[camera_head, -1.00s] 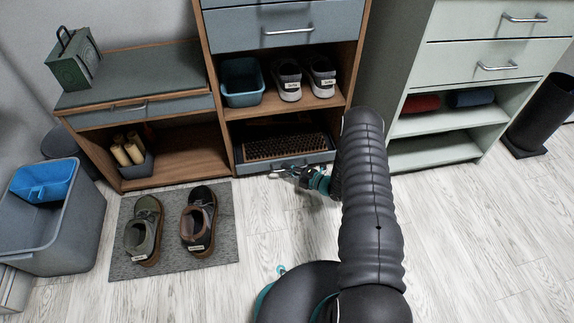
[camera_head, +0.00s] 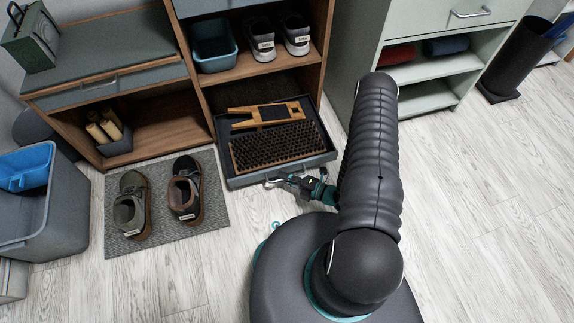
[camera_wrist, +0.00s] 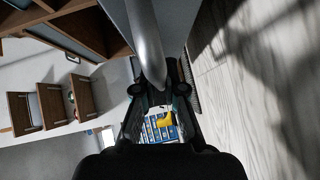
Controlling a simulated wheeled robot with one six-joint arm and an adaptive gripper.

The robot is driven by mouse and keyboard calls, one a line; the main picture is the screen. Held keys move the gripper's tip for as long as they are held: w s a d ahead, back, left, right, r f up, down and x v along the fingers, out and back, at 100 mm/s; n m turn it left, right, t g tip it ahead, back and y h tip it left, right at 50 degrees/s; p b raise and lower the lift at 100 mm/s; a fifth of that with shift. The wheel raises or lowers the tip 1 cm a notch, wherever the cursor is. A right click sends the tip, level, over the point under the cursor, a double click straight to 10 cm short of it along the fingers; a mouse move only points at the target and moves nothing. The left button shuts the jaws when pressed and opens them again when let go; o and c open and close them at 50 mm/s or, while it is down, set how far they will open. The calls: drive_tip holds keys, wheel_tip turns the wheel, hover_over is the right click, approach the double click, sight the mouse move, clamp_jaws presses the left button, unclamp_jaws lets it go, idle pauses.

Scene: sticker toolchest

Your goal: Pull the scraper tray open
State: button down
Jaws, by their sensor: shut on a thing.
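The scraper tray (camera_head: 234,182) is a low dark grey drawer at the bottom of the middle wooden cabinet. It stands pulled well out over the floor. A brown bristle scraper (camera_head: 275,147) and a wooden piece with a forked end (camera_head: 266,114) lie in it. My gripper (camera_head: 290,180) is at the tray's front and is shut on its metal handle (camera_head: 271,182). In the wrist view the silver handle bar (camera_wrist: 148,45) runs between the fingers of my gripper (camera_wrist: 155,88). My arm stands to the right of the tray.
A grey mat (camera_head: 151,243) with a pair of shoes lies left of the tray. A grey bin (camera_head: 62,210) stands further left. The pale green cabinet (camera_head: 366,75) is to the right, with clear floor (camera_head: 480,185) in front of it.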

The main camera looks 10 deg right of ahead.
drive_tip(key=shift+s, duration=0.6)
drive_tip(key=c, duration=1.2)
unclamp_jaws()
drive_tip(key=shift+c, duration=0.2)
